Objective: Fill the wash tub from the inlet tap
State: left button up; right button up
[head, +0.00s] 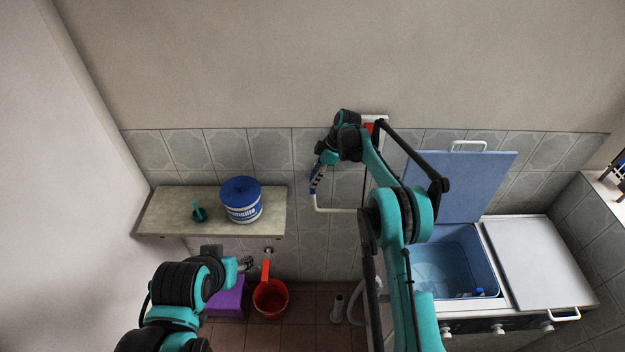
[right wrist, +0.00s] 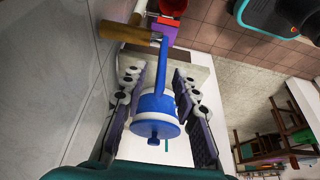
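The wash tub (head: 478,255) is a blue square basin in the white machine at the right of the head view. Its blue lid (head: 460,190) stands open against the wall. A pale, glossy patch shows low in the tub; I cannot tell the water level. The inlet tap's blue lever (right wrist: 158,75) lies between the fingers of my right gripper (right wrist: 156,95), which look open with a finger on each side. In the head view the tap's white spout (head: 335,210) points right, towards the tub. My left gripper (head: 243,264) hangs low near the shelf; its fingers are unclear.
A grey lid (head: 540,265) covers the machine's right side.

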jog(key=shift+x, duration=0.9)
grip_shut()
jog(key=shift+d, duration=0.1)
